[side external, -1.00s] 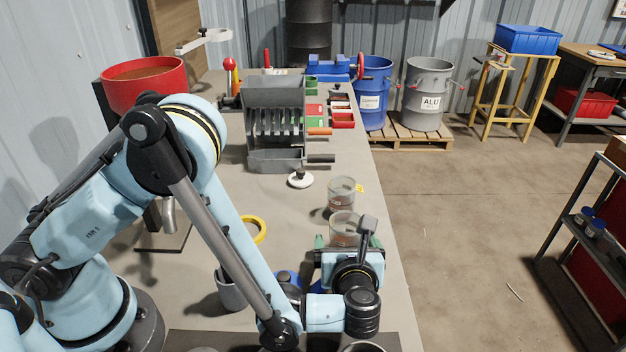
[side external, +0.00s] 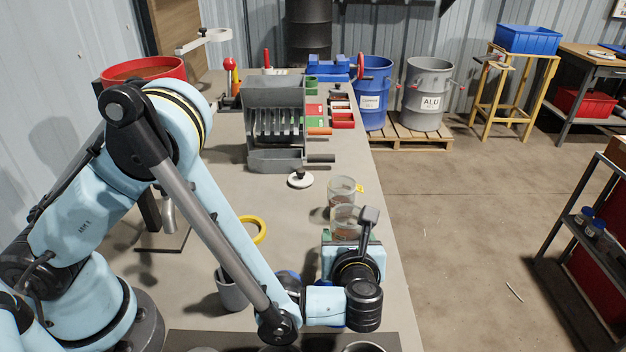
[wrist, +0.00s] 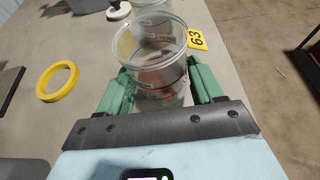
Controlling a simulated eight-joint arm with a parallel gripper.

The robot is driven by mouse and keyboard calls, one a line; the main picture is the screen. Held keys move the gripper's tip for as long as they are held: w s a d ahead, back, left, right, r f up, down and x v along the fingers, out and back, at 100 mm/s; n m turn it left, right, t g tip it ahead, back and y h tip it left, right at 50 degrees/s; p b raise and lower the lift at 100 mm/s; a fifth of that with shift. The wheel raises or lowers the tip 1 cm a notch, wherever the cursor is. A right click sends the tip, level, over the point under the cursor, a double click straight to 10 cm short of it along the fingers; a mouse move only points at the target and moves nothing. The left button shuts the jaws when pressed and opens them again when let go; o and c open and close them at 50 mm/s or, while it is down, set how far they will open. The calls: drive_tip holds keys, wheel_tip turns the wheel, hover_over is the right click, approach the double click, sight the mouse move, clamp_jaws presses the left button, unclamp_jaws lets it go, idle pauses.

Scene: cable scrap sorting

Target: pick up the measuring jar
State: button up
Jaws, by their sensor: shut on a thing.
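The measuring jar (wrist: 150,48) is a clear, open-topped cylinder with brownish bits low inside. In the wrist view it stands upright between the green fingers of my gripper (wrist: 158,80), which is shut on its sides. In the side view the jar (side external: 347,216) shows just beyond my gripper (side external: 348,238); its lower part is hidden by the gripper. I cannot tell clearly whether its base is off the bench. A second clear jar (side external: 341,189) stands close behind it, partly overlapped; only its near part (wrist: 153,6) shows at the top of the wrist view.
A yellow tag marked 63 (wrist: 197,39) is beside the jars. A yellow ring (side external: 252,230) and a grey cup (side external: 231,290) are on the bench to the left. A white disc with a dark knob (side external: 300,181) and a grey slotted machine (side external: 275,100) stand farther back. The bench's right edge is close.

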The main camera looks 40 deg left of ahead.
wheel_tip(320, 180, up, 3)
drive_tip(key=shift+f, duration=0.15)
drive_tip(key=a+r+v, duration=0.1)
drive_tip(key=r+v, duration=0.1)
drive_tip(key=v, duration=1)
drive_tip(key=w+a+f, duration=0.2)
drive_tip(key=w+f, duration=0.1)
drive_tip(key=w, duration=0.5)
drive_tip(key=w+a+f, duration=0.2)
drive_tip(key=w+f, duration=0.1)
drive_tip(key=w, duration=0.5)
drive_tip(key=w+a+f, duration=0.3)
drive_tip(key=w, duration=0.5)
drive_tip(key=shift+f, duration=0.2)
drive_tip(key=shift+r, duration=0.1)
